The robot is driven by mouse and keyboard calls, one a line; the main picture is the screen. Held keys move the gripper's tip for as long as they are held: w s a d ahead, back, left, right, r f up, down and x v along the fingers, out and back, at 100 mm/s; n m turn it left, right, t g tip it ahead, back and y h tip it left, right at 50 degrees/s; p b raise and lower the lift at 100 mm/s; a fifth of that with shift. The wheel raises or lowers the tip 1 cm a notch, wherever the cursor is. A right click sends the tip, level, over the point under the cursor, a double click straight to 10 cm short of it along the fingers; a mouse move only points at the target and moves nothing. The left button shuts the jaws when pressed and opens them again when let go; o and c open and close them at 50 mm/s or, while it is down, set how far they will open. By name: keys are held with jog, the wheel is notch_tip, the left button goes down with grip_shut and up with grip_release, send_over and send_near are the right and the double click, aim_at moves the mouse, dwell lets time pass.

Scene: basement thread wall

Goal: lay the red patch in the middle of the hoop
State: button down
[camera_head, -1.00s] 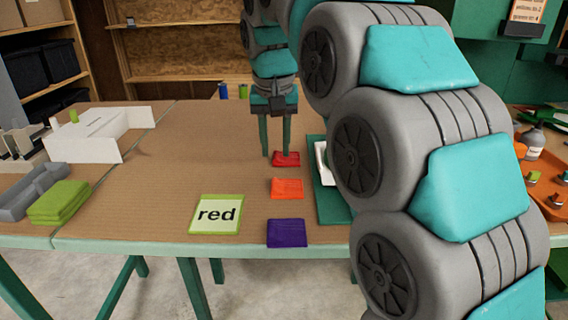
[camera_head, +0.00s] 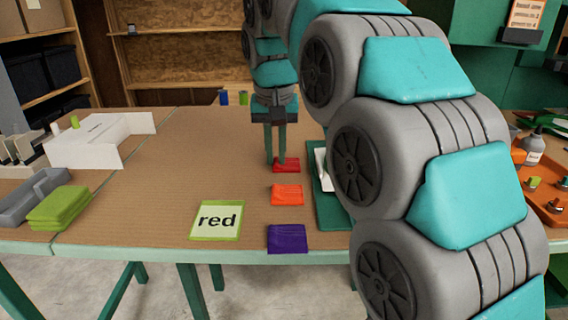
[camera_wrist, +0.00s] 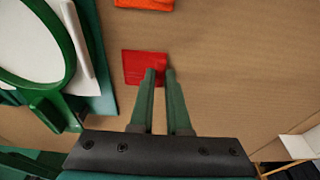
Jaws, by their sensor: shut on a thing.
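The red patch (camera_head: 288,166) lies flat on the brown work table, behind the orange patch. It also shows in the wrist view (camera_wrist: 136,62). My gripper (camera_head: 275,165) points straight down with its two green fingers close together, shut on the patch's near edge in the wrist view (camera_wrist: 160,72). The hoop (camera_wrist: 73,45) is a green ring around white cloth, to the left of the patch in the wrist view. In the head view my arm hides most of the hoop.
An orange patch (camera_head: 287,194) and a purple patch (camera_head: 287,238) lie in front of the red one. A card reading "red" (camera_head: 217,220) lies left of them. Folded green cloths (camera_head: 58,205) sit at the left. The table's middle left is bare.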

aim_at(276, 161)
jog(key=shift+r+p, duration=0.75)
jog(key=shift+r, duration=1.75)
jog(key=shift+d, duration=0.2)
